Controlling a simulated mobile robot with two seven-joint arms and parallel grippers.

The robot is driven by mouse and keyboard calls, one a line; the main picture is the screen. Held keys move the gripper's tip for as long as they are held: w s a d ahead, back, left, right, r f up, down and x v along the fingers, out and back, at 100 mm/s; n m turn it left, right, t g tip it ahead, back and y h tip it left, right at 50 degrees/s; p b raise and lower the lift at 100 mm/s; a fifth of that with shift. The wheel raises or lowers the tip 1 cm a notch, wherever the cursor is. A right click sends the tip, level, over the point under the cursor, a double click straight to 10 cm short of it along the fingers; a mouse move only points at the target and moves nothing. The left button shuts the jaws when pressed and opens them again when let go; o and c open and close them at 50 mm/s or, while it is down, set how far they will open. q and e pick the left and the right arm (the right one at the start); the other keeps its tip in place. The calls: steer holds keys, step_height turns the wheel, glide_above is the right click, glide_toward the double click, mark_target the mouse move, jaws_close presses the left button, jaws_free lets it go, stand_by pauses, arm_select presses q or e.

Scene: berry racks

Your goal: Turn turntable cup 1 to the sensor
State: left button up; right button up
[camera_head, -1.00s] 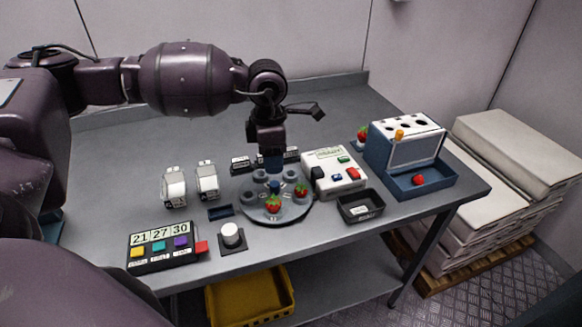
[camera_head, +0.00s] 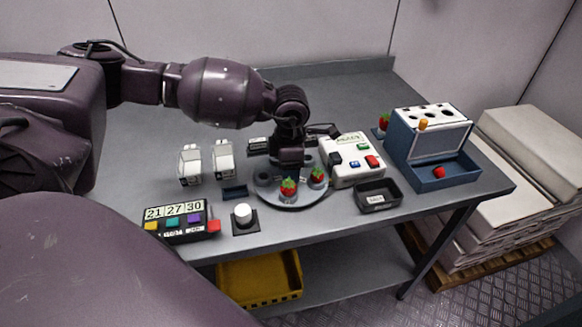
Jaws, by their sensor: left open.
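The round grey turntable (camera_head: 291,202) lies on the table, with several cups around its rim. One strawberry (camera_head: 289,187) sits at its front and another strawberry (camera_head: 317,175) at its right. I cannot read which cup is cup 1. My left gripper (camera_head: 291,168) points down over the middle of the turntable, and its body hides the hub and the back cups. It is open; its fingertips and any contact with the hub are hard to make out. The white box with coloured buttons (camera_head: 351,172) stands just right of the turntable. I cannot tell which device is the sensor.
A black tray (camera_head: 378,195) and a blue berry rack (camera_head: 428,150) stand at the right. Two white devices (camera_head: 223,160) stand left of the turntable. A number panel (camera_head: 175,221) and a white knob (camera_head: 243,214) are at the front.

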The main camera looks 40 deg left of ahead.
arm_select(q)
steer(key=shift+f, duration=0.2)
arm_select(e)
steer(key=shift+s+f, duration=0.1)
steer(key=shift+s, duration=0.1)
arm_select(q)
jaws_close()
arm_select(e)
steer(key=shift+s+d+f, duration=0.1)
arm_select(q)
steer(key=shift+d, duration=0.1)
